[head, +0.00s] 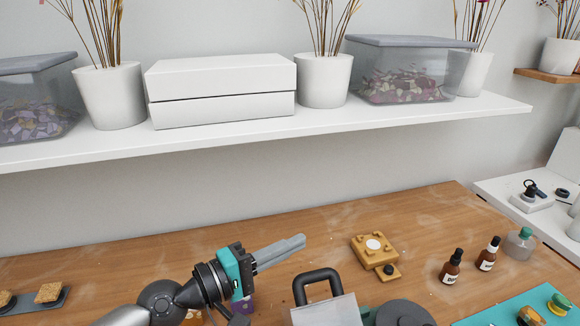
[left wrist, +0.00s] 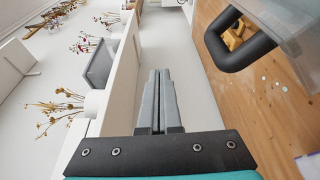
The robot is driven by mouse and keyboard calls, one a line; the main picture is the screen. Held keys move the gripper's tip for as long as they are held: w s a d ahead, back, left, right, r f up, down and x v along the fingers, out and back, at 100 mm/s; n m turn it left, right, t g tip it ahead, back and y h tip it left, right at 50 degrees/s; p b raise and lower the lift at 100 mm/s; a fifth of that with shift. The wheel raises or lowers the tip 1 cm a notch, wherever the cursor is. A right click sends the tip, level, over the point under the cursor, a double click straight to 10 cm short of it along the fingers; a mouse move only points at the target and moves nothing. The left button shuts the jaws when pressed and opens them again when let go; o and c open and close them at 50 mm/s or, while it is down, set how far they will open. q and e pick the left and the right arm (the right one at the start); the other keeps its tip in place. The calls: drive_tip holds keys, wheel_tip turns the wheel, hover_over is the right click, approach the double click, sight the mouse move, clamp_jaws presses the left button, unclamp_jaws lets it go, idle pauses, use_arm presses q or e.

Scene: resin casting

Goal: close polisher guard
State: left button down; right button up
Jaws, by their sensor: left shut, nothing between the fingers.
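The polisher shows at the bottom edge of the head view, partly cut off. Its guard (head: 325,311) is a pale, see-through cover with a thick dark loop handle (head: 318,274) on its far side. A dark grey round part (head: 405,313) lies to its right. The left wrist view shows the handle (left wrist: 215,42) and the clear guard (left wrist: 290,28) at the upper right. My left gripper (head: 303,240) is shut and empty, above the bench, just beyond and left of the handle, apart from it. Its fingers (left wrist: 160,75) also show in the left wrist view. My right gripper is out of view.
A white shelf (head: 400,118) with pots, a white box (head: 222,90) and clear bins runs along the wall above. On the wooden bench (head: 150,262) are a yellow-brown device (head: 374,252), two amber bottles (head: 452,266) and a teal mat (head: 515,311). Bare wood lies behind my left gripper.

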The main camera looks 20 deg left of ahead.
sight(315, 304)
use_arm(q)
wheel_tip(315, 304, up, 12)
drive_tip(key=r+p, duration=0.1)
drive_tip(key=p, duration=0.9)
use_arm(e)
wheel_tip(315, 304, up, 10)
use_arm(q)
drive_tip(key=w+a+f+m+g+h+b, duration=0.1)
drive_tip(key=a+f+m+g+h+b, duration=0.25)
drive_tip(key=a+f+b, duration=0.45)
drive_tip(key=w+a+f+m+g+h+b, duration=0.1)
drive_tip(key=a+f+m+g+h+b, duration=0.25)
drive_tip(key=f+b, duration=0.85)
drive_tip(key=d+g+y, duration=0.1)
drive_tip(key=d, duration=1)
drive_tip(key=shift+d+f+m, duration=0.2)
drive_tip(key=shift+d+m, duration=0.1)
drive_tip(key=shift+m, duration=0.1)
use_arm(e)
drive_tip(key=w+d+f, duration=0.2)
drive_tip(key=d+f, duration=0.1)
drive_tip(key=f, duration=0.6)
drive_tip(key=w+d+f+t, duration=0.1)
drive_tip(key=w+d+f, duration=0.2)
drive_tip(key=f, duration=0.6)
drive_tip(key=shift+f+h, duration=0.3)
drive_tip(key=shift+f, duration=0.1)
